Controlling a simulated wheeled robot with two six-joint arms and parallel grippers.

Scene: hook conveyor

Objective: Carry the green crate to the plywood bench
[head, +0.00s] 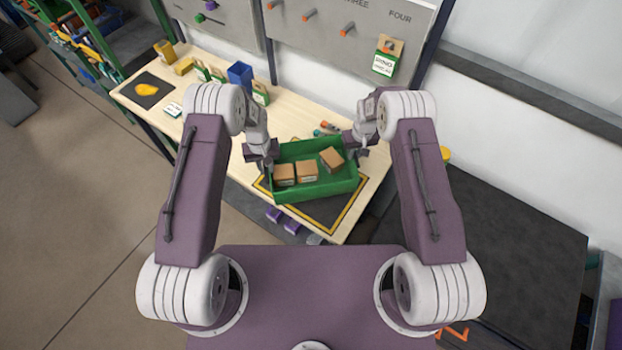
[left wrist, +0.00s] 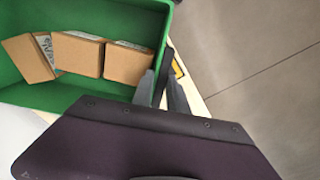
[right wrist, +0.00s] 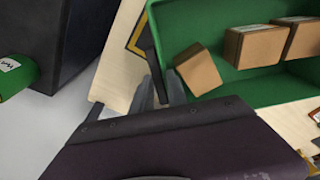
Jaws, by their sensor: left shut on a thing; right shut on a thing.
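The green crate (head: 318,188) is between my two grippers, over the near right end of the plywood bench (head: 222,128). It holds 3 brown cardboard boxes (head: 307,171). My left gripper (head: 268,166) is shut on the crate's left wall; in the left wrist view its fingers (left wrist: 165,92) straddle the rim beside the boxes. My right gripper (head: 356,152) is shut on the crate's right wall; its fingers (right wrist: 162,92) also show at the rim in the right wrist view. I cannot tell whether the crate's bottom touches the bench.
A dark mat with a yellow border (head: 333,214) lies under the crate. A blue bin (head: 240,74), small cartons and a dark mat with a yellow patch (head: 147,90) stand further left on the bench. A pegboard panel rises behind. A black cabinet (head: 510,230) is at right.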

